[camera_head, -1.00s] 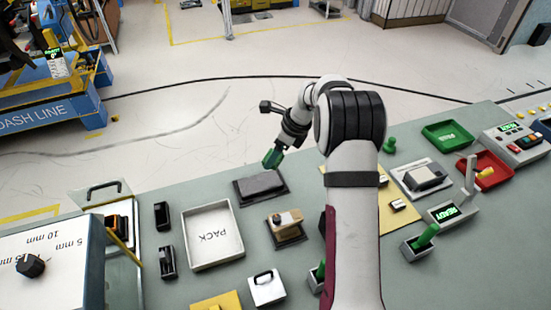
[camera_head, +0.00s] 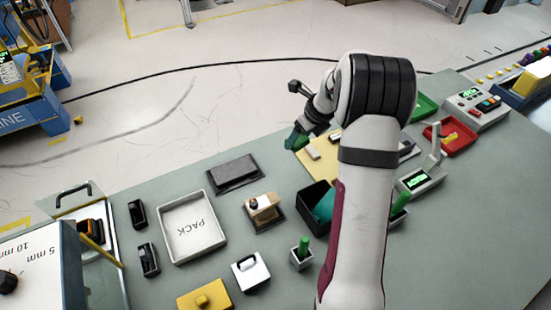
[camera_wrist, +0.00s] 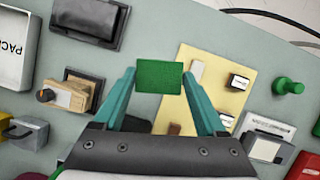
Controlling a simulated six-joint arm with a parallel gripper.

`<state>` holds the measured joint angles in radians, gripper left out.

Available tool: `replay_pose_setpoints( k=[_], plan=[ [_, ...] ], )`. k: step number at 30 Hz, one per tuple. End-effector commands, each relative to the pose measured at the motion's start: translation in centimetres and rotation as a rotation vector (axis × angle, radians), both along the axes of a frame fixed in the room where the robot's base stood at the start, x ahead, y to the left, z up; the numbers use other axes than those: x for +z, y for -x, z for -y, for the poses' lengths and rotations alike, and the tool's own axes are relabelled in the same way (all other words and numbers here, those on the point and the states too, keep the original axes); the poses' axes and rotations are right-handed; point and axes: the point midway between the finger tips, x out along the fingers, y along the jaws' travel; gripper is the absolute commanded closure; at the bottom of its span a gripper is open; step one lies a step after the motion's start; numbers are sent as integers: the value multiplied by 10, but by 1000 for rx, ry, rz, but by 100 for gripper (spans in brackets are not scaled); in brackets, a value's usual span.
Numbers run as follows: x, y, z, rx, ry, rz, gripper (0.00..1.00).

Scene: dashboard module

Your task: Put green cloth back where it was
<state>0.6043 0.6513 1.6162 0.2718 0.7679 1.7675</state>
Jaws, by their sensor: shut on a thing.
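The green cloth (camera_wrist: 159,77) is a small flat green square held between the teal fingers of my gripper (camera_wrist: 159,84) in the wrist view. My gripper (camera_head: 297,140) is shut on it and held up near the left edge of the yellow mat (camera_head: 313,147) in the head view. The mat also shows behind the right finger in the wrist view (camera_wrist: 226,100). A black open bin (camera_head: 309,199) with a teal piece (camera_head: 324,205) inside stands beside my arm, which partly hides it.
A dark grey pad (camera_head: 233,173), a tan block on a dark base (camera_head: 264,207) and the white PACK tray (camera_head: 165,240) lie to the left. Green pegs (camera_head: 304,246) stand upright near my arm. A red tray (camera_head: 462,142) is at the right. Bare bench shows between them.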

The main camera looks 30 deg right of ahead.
Motion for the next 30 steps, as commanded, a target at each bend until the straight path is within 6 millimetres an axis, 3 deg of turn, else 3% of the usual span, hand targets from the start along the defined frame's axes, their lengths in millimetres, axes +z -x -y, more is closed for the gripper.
replay_pose_setpoints(
  k=[3,6,8,18,22,27,30],
  plan=[
    [2,26,32,-155,1,3,78],
    [0,34,41,-218,-1,6,78],
    [-5,29,37,-229,-2,5,78],
    [-62,-46,-19,-226,0,5,78],
    [-74,-56,-26,-227,-2,4,78],
    [-105,-56,-26,-229,-2,5,78],
    [-109,-56,-26,-228,0,6,78]
  ],
)
